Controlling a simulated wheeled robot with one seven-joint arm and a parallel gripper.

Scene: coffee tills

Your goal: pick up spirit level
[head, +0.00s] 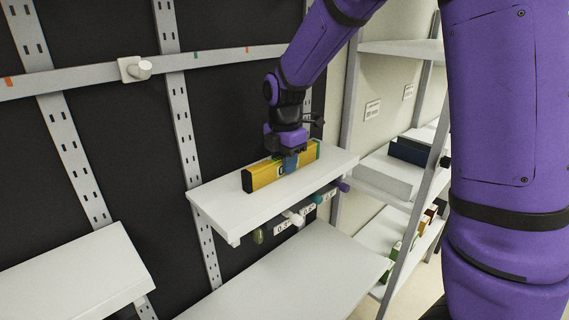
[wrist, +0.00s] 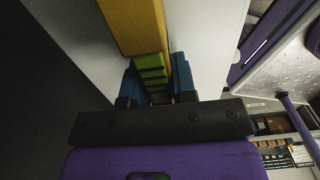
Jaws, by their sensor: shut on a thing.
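The spirit level (head: 265,176) is a yellow bar with dark end caps and a green part near its middle. It stands on its long edge on a white wall shelf (head: 222,207). My gripper (head: 290,163) is over the level from above, its blue fingers on either side of it, shut on it. In the wrist view the level (wrist: 135,25) runs between the two blue fingers of my gripper (wrist: 156,80). I cannot tell any gap between the level and the shelf.
Pegs and price tags (head: 294,217) hang under the shelf's front edge. A lower white shelf (head: 300,275) lies below, another white surface (head: 75,270) at lower left. A dark panel with metal uprights stands behind. A rack with boxes (head: 388,177) stands at right.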

